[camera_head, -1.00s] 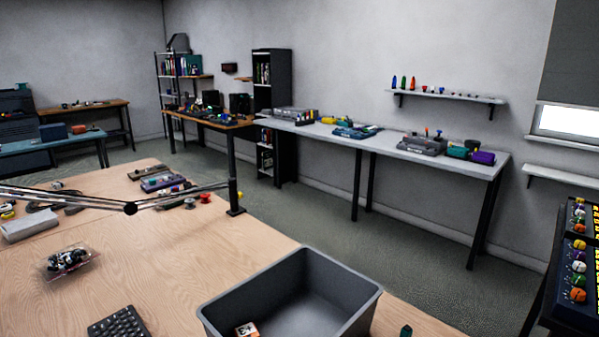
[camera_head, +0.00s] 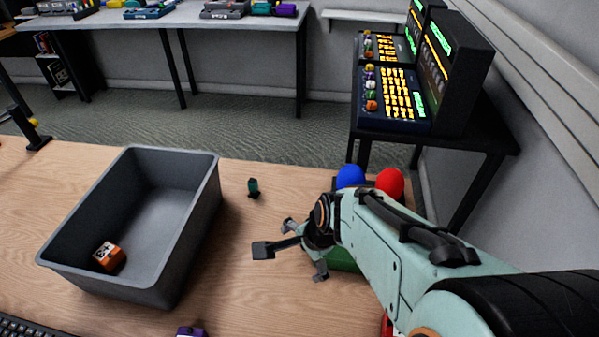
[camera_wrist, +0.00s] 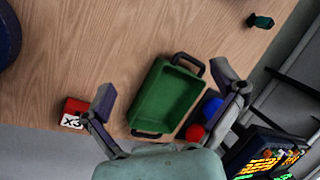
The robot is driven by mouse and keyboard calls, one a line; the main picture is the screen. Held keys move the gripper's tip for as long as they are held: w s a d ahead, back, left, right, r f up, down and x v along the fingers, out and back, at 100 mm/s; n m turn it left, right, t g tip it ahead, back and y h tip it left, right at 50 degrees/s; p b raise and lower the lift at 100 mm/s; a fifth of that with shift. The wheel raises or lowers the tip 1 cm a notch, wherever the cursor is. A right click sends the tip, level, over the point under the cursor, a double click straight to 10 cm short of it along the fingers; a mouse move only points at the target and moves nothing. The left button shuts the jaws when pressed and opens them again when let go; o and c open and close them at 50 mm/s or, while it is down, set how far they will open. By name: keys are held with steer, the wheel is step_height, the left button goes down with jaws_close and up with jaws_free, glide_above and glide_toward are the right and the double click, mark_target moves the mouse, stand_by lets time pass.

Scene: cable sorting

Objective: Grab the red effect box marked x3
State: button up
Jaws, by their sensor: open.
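The red effect box (camera_wrist: 73,113) with a white face marked X3 lies on the wood table in the wrist view, left of my gripper's left finger. In the head view a bit of red (camera_head: 387,325) shows at the bottom edge beside my arm, probably the same box; my arm hides the rest. My gripper (camera_head: 291,250) is open and empty over the table, right of the grey bin. In the wrist view my gripper (camera_wrist: 164,88) has its fingers spread wide, with a green tray (camera_wrist: 146,105) between them in the picture.
The grey bin (camera_head: 198,218) holds an orange box (camera_head: 108,256) with a white marked face. A blue ball (camera_head: 351,176) and a red ball (camera_head: 390,182) sit by the green tray. A small dark green item (camera_head: 253,187) stands near the far table edge. A purple item (camera_head: 191,332) is at the bottom.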

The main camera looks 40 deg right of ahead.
steer(key=s+d+f+m+h, duration=0.1)
steer(key=s+d+f+m, duration=0.25)
steer(key=d, duration=0.25)
steer(key=m+g, duration=0.4)
steer(key=m, duration=0.3)
glide_above(388, 329)
steer(key=d, duration=0.2)
steer(key=shift+y, duration=0.4)
steer(key=f, duration=0.8)
steer(key=shift+s+d+f, duration=0.1)
steer(key=shift+s+f, duration=0.15)
steer(key=shift+s, duration=0.05)
steer(key=shift+s+f, duration=0.2)
steer(key=shift+w+f, duration=0.1)
steer(key=shift+f, duration=3.05)
steer(key=c, duration=1.3)
